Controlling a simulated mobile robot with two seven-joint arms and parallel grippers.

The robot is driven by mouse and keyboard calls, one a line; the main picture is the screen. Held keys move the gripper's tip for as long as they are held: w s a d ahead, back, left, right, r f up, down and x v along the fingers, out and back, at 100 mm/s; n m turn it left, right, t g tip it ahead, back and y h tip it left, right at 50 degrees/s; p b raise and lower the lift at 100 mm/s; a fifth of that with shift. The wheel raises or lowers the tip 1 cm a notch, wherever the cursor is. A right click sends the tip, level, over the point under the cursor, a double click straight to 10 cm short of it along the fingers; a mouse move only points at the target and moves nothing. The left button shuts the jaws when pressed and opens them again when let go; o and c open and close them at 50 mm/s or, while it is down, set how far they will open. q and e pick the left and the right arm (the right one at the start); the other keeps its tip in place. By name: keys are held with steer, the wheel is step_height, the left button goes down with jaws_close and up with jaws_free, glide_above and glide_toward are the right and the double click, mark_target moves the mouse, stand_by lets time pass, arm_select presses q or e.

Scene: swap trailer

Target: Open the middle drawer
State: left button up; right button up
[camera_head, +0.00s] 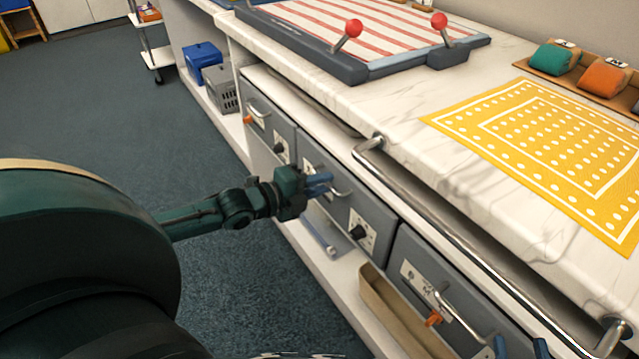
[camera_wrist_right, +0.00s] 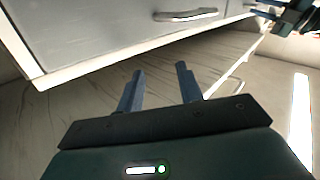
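The middle drawer (camera_head: 334,212) is a grey front under the worktop, with a metal handle (camera_head: 341,192) and a dark knob (camera_head: 357,232). It looks about flush with its neighbours. My left gripper (camera_head: 319,184) has its blue fingers at this handle; whether they are closed on it is unclear. It also shows at the top right of the right wrist view (camera_wrist_right: 268,12). My right gripper (camera_head: 521,349) is at the bottom right of the head view. In the right wrist view its fingers (camera_wrist_right: 160,82) are apart and empty, below a drawer front with a metal handle (camera_wrist_right: 187,15).
A left drawer (camera_head: 270,122) and a right drawer (camera_head: 415,258) flank the middle one. A metal rail (camera_head: 450,240) runs along the worktop edge. Below are an open shelf (camera_head: 318,262) and a tan tray (camera_head: 385,312). The carpet at left is clear.

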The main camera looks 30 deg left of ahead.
arm_select(q)
jaws_close()
